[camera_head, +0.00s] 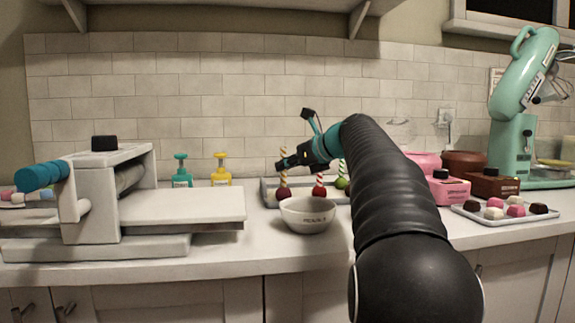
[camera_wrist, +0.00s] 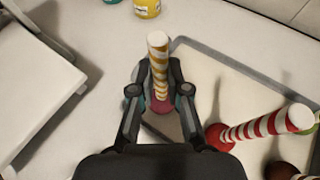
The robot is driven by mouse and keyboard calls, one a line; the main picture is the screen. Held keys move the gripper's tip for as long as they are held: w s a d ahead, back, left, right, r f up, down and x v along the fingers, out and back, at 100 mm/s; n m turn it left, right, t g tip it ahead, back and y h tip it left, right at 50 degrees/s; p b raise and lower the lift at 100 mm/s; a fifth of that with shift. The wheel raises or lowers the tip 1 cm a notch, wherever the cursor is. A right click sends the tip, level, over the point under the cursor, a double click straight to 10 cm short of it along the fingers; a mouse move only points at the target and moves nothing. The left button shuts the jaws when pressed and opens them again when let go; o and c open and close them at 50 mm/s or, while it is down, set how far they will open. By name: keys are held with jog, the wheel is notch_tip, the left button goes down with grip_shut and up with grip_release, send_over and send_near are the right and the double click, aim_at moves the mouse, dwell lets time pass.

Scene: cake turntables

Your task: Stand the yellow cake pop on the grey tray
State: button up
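The yellow cake pop (camera_head: 284,181) has a yellow-and-white striped stick and a dark reddish ball at its lower end. It is upright, and its stick (camera_wrist: 158,62) rises between my fingers in the wrist view. My gripper (camera_head: 287,163) is level and seems shut on the stick; it also shows in the wrist view (camera_wrist: 160,92). The grey tray (camera_head: 268,203) lies behind the white bowl, and its pale floor shows in the wrist view (camera_wrist: 208,78).
A red cake pop (camera_head: 319,190) and a green one (camera_head: 342,183) stand on the tray to the right. A white bowl (camera_head: 307,215) stands in front. Teal (camera_head: 181,172) and yellow (camera_head: 221,170) bottles stand behind left. A grey machine (camera_head: 110,195) fills the left.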

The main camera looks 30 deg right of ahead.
jog(key=o, duration=0.4)
jog(key=v, duration=1.2)
